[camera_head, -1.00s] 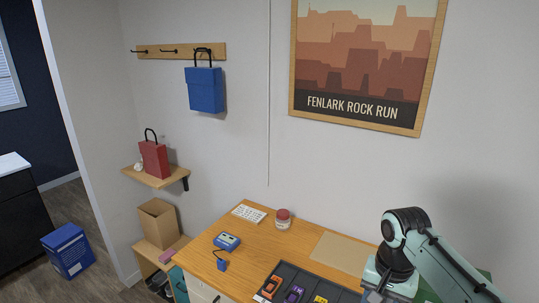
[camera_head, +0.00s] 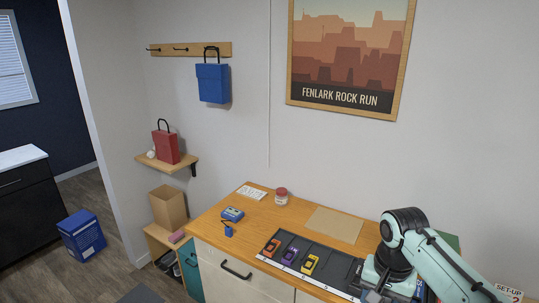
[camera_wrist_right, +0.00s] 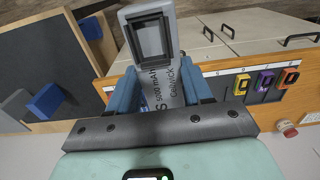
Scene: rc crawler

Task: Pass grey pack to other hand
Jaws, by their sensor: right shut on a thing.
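The grey pack (camera_wrist_right: 172,90), with dark lettering on its face and a dark-framed end, is between the blue fingers of my right gripper (camera_wrist_right: 160,88) in the right wrist view. The fingers are shut on its sides. In the head view my right arm comes in from the lower right over the desk, and its gripper end (camera_head: 374,296) is cut by the bottom edge. I cannot make out the pack there. My left gripper is not in view.
A blue box (camera_head: 83,235) stands on the floor at left.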

